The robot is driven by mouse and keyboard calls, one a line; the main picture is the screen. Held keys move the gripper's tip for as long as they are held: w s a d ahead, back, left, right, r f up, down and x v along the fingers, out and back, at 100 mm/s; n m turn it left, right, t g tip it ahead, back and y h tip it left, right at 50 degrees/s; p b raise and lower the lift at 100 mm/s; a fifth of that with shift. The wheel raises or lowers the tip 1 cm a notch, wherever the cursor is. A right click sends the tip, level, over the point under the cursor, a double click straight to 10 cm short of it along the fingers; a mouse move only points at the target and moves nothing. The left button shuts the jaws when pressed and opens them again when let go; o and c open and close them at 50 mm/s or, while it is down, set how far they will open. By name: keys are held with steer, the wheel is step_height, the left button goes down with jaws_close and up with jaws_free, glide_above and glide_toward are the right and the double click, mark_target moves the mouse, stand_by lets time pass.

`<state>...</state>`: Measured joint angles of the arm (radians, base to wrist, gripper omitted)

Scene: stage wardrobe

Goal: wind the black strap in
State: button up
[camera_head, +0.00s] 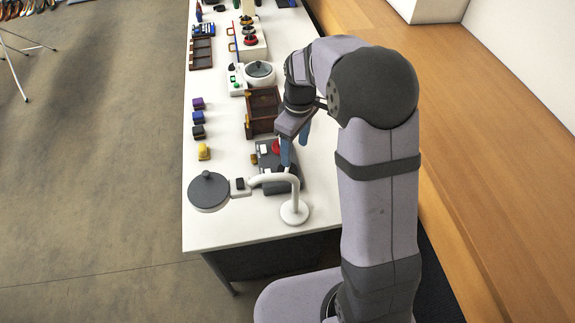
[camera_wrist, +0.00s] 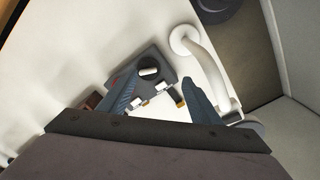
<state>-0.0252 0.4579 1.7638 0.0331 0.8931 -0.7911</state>
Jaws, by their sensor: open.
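A dark grey box-shaped unit (camera_head: 284,184) stands on the white table near its front end, with a red part (camera_head: 277,147) and small white and yellow pieces on its left side. In the wrist view the grey unit (camera_wrist: 152,53) shows a round dark hub with a short white handle (camera_wrist: 148,71). A small dark piece with an orange end (camera_wrist: 179,101) sticks out beside white pieces; I cannot tell whether it is the black strap. My gripper (camera_head: 295,152) is open above the unit; its blue-grey fingers (camera_wrist: 162,79) are apart, with nothing visibly held.
A brown wooden box (camera_head: 261,109) is behind. Small coloured blocks (camera_head: 198,117) line the left edge.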

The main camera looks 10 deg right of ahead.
steer(key=w+f+n, duration=0.1)
steer(key=f, duration=0.1)
steer(key=w+f+n, duration=0.1)
steer(key=w+f, duration=0.1)
steer(key=w+a+f+n+b, duration=0.1)
steer(key=w+f+n, duration=0.1)
steer(key=shift+f, duration=0.15)
steer(key=shift+f+p, duration=1.15)
steer(key=shift+f, duration=2.5)
steer(key=shift+c, duration=0.6)
steer(key=c, duration=0.9)
